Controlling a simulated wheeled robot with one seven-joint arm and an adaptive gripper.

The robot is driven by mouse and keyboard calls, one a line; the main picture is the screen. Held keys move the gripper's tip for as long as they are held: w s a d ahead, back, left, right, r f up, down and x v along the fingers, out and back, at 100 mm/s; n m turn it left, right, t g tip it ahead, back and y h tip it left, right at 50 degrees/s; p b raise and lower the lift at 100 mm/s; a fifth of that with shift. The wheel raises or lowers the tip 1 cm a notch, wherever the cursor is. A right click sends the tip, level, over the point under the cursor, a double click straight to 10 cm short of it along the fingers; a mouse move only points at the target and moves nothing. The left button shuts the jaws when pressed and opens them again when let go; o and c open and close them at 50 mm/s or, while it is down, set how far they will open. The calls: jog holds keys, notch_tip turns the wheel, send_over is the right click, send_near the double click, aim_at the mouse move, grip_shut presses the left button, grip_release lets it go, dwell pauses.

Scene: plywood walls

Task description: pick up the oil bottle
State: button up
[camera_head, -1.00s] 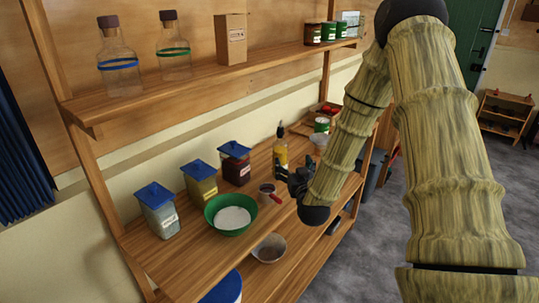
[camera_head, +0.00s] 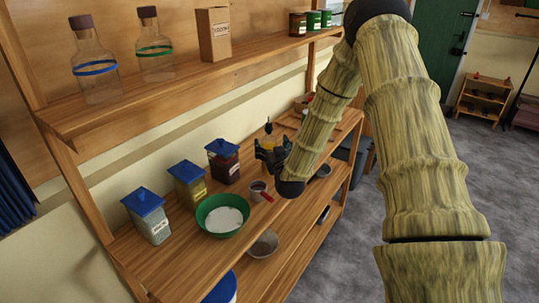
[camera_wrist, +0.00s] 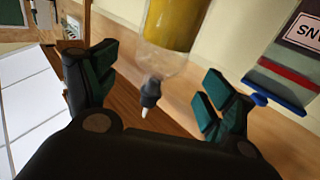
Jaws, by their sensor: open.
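The oil bottle (camera_head: 269,143) stands on the lower wooden shelf, mostly hidden by my gripper in the head view. Its dark pourer top shows above the gripper. In the wrist view, the bottle (camera_wrist: 176,24) appears inverted, with a yellow body, clear neck and dark pourer with a pale tip. My gripper (camera_head: 270,154) is beside the bottle. In the wrist view, my gripper (camera_wrist: 158,84) has its fingers spread, and the pourer lies in the gap between them. I see no finger closed on the bottle, and contact cannot be told.
A red-brown canister (camera_head: 224,165), a yellow one (camera_head: 188,188) and a pale one (camera_head: 149,222), all blue-lidded, line the wall. A green bowl (camera_head: 202,220), a small red-handled pan (camera_head: 258,189) and a metal bowl (camera_head: 264,244) are nearer. The upper shelf (camera_head: 190,77) overhangs.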

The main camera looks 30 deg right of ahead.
jog(key=shift+f+p+x, duration=0.25)
jog(key=shift+p+x, duration=0.3)
jog(key=shift+x, duration=0.55)
jog(key=shift+f+p+x, duration=0.25)
jog(key=shift+p+x, duration=0.25)
jog(key=shift+x, duration=0.6)
jog(key=shift+d, duration=0.1)
jog(key=c, duration=1.8)
jog(key=shift+r, duration=0.1)
grip_shut()
jog(key=shift+r, duration=0.1)
